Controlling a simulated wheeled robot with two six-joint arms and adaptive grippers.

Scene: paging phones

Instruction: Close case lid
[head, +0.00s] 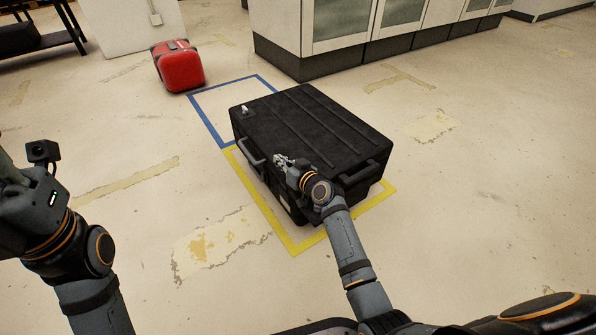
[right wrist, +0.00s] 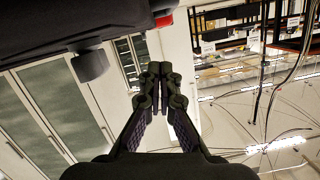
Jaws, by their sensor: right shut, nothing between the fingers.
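A large black case (head: 315,125) stands on the floor within a yellow taped outline, and its ribbed lid lies flat on top with no gap that I can make out. A handle (head: 252,153) is on its left side and another on the near right side. My right gripper (head: 281,160) is shut and empty at the near edge of the case, by the lid; I cannot tell whether it touches. In the right wrist view its fingers (right wrist: 160,72) are together, with a dark body above. My left arm is at the left, its fingers out of frame.
A blue taped outline (head: 205,120) lies empty behind the case. A red case (head: 178,66) stands farther back on the left. White cabinets (head: 345,25) with a dark base are behind the black case. The floor to the left and right is clear.

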